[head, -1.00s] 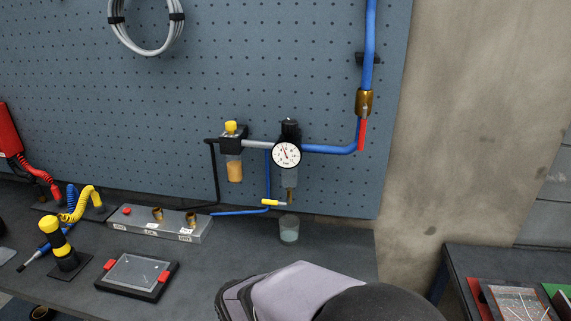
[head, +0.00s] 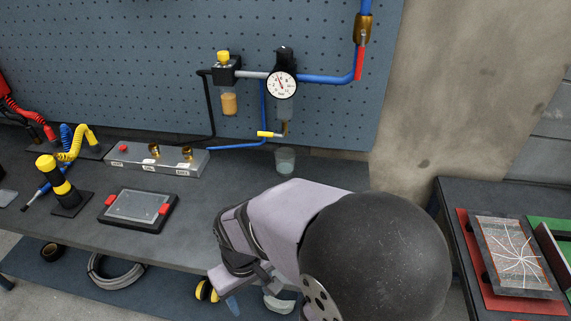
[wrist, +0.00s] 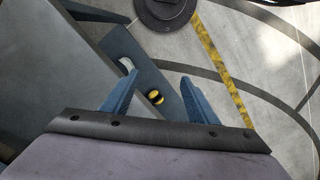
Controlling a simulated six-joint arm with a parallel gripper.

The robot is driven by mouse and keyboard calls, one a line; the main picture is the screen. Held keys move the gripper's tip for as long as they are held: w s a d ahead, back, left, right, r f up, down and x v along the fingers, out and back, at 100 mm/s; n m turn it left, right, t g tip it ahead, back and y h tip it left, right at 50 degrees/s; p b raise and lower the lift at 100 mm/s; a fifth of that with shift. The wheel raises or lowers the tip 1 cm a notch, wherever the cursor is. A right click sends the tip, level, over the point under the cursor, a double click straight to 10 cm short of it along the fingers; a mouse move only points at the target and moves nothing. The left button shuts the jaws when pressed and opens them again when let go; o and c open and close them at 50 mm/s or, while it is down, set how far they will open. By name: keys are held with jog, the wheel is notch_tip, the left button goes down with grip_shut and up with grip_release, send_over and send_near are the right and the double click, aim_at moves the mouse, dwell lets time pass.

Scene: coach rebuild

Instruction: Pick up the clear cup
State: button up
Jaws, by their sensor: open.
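The clear cup (head: 285,160) stands upright on the grey bench near the pegboard, below the gauge unit, with a pale greenish content or tint in its lower part. The cup is not in the wrist view, which looks down past the bench to the floor.
The gauge (head: 281,84) and a yellow-tipped drain (head: 270,134) hang just above the cup. A metal manifold block (head: 158,159) lies left of it, with a framed tablet (head: 138,207) in front. A second table (head: 450,225) stands right. Bench space right of the cup is clear.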

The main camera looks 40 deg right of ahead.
dwell(0.3)
jog(key=o, duration=0.5)
jog(key=shift+o, duration=0.2)
jog(key=shift+r, duration=0.1)
